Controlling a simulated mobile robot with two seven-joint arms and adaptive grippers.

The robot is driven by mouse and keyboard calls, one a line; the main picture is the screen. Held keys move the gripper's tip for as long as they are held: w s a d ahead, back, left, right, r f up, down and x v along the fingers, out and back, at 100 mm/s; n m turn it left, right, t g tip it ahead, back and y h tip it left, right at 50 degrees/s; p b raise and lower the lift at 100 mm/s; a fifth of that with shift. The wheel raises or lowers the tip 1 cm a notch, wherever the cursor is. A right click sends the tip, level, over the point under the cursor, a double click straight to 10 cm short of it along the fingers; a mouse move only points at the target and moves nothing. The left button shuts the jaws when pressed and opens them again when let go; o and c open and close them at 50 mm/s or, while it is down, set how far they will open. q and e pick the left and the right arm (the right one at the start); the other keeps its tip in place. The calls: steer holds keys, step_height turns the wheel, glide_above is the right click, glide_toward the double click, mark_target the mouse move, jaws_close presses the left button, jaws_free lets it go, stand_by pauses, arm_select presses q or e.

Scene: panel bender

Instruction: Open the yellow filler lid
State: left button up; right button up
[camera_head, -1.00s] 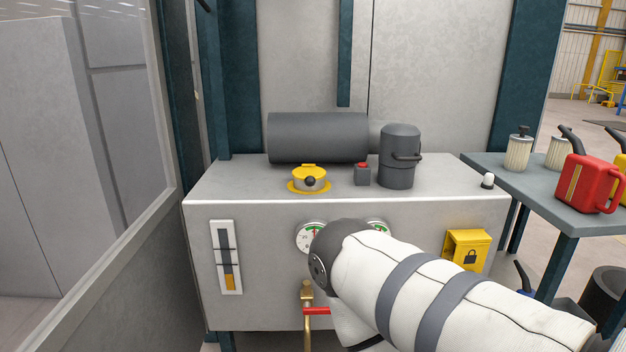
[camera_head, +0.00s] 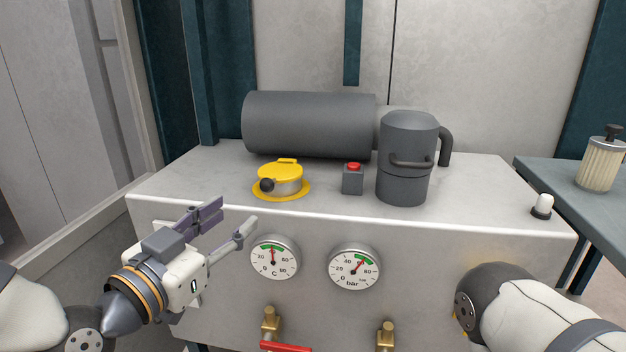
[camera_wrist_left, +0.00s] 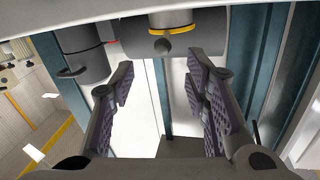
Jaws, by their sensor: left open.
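The yellow filler lid (camera_head: 280,169) lies shut on its short grey neck, with a dark knob at its front left and a yellow tab at its back. A yellow flange rings the neck on top of the grey tank. My left gripper (camera_head: 237,213) is open and empty, in front of the tank's front edge, apart from the lid at its lower left. In the left wrist view, the filler's yellow rim (camera_wrist_left: 188,30) and dark knob show at the top, beyond the spread fingers (camera_wrist_left: 160,68). My right gripper is out of view; only my right arm shows.
A dark cylinder (camera_head: 308,124) lies behind the lid. A red-button box (camera_head: 353,178) and a dark canister with handle (camera_head: 404,165) stand to its right. Gauges (camera_head: 274,257) and brass valves are on the tank's front. A side table (camera_head: 583,212) is at right.

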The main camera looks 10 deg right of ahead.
mark_target(262, 187)
arm_select(q)
steer(key=x, duration=0.8)
steer(key=r+b+x, duration=0.1)
steer(key=x, duration=0.3)
steer(key=shift+a, duration=0.2)
jaws_close()
